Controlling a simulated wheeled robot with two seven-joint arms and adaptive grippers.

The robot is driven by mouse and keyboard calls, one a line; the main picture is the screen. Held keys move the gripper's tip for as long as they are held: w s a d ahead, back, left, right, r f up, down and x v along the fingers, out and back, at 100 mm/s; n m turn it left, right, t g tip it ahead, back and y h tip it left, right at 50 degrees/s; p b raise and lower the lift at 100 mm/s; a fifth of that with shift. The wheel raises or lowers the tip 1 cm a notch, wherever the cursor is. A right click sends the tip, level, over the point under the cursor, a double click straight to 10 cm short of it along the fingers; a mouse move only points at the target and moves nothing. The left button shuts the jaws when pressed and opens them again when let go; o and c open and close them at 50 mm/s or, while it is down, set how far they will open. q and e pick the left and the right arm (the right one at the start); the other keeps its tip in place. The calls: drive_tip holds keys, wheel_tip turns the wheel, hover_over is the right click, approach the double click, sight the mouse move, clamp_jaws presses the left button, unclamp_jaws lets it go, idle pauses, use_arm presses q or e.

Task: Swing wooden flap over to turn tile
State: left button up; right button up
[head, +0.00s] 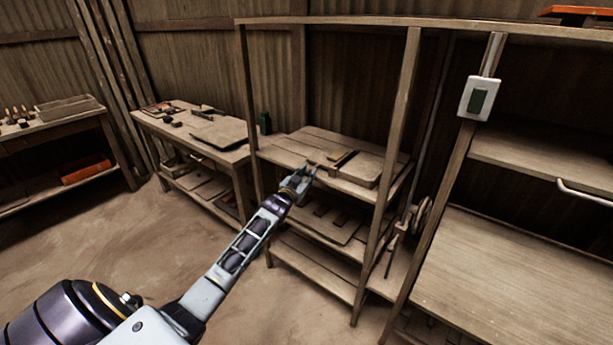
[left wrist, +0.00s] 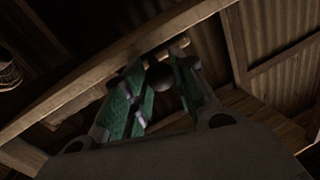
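A flat wooden press (head: 362,168) lies on the upper board of the shelf in the head view, with a dark strip (head: 343,158) beside its raised right part. I cannot tell clearly which part is the flap, and no tile can be made out. My left gripper (head: 302,180) is at the front edge of that shelf, just in front of the press. In the left wrist view its green-padded fingers (left wrist: 162,92) stand apart. A dark round knob (left wrist: 161,77) and a short wooden bar (left wrist: 166,50) show between and beyond them; contact cannot be told. My right gripper is out of view.
The shelf's post (head: 388,170) stands right of the press, and its top board (head: 340,22) is above. A workbench (head: 185,122) with boards and small tools stands to the left. A white switch box (head: 479,99) is on a post at right. The floor at left is clear.

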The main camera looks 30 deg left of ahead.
use_arm(q)
clamp_jaws()
